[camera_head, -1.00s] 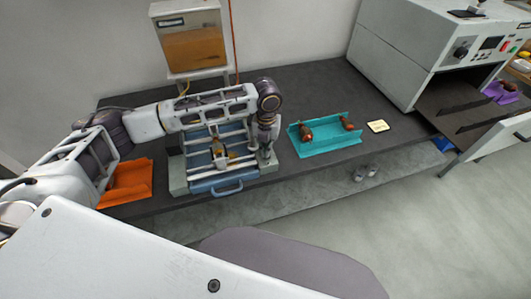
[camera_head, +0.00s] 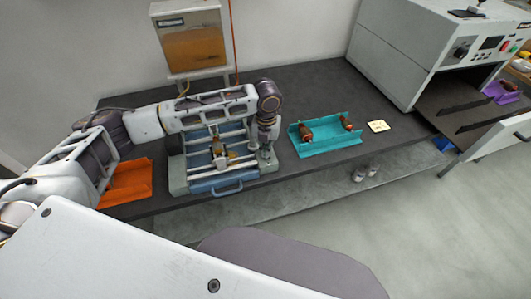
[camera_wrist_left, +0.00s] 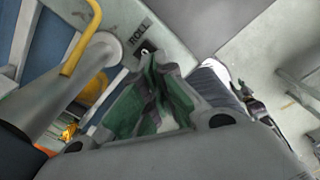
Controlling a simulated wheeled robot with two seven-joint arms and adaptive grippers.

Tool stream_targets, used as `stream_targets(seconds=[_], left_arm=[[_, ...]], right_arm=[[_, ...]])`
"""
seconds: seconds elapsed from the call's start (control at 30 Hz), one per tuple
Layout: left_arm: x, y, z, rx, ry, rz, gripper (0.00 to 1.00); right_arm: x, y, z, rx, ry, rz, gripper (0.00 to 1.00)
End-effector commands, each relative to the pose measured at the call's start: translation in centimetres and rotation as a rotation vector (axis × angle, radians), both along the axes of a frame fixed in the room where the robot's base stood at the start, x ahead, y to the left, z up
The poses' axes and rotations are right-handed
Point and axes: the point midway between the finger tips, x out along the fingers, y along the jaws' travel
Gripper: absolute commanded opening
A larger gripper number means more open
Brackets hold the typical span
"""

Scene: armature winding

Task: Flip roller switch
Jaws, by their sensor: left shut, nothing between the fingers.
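The winding machine (camera_head: 235,187), a blue and grey frame with a front handle, stands on the dark bench. In the left wrist view a label reading "ROLL" is on its grey panel (camera_wrist_left: 172,36). A small dark roller switch (camera_wrist_left: 148,46) sits just below the label. My left gripper (camera_head: 265,158) is over the machine's right front corner, pointing down. In the left wrist view its green-padded fingers (camera_wrist_left: 150,66) are shut and empty, with their tips at the switch. I cannot tell whether they touch it. My right gripper is not in view.
A teal tray (camera_head: 327,148) with copper-wound armatures lies right of the machine. An orange tray (camera_head: 128,196) is at its left. A wire spool box (camera_head: 192,45) stands behind.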

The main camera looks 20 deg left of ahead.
Motion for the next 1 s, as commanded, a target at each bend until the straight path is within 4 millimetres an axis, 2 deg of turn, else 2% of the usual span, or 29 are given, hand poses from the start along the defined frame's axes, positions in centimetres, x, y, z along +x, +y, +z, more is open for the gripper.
stream_targets(seconds=[1.0], left_arm=[[-0.03,-0.01,-0.95,0.000,0.001,0.000,0.00]], right_arm=[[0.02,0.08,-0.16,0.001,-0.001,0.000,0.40]])
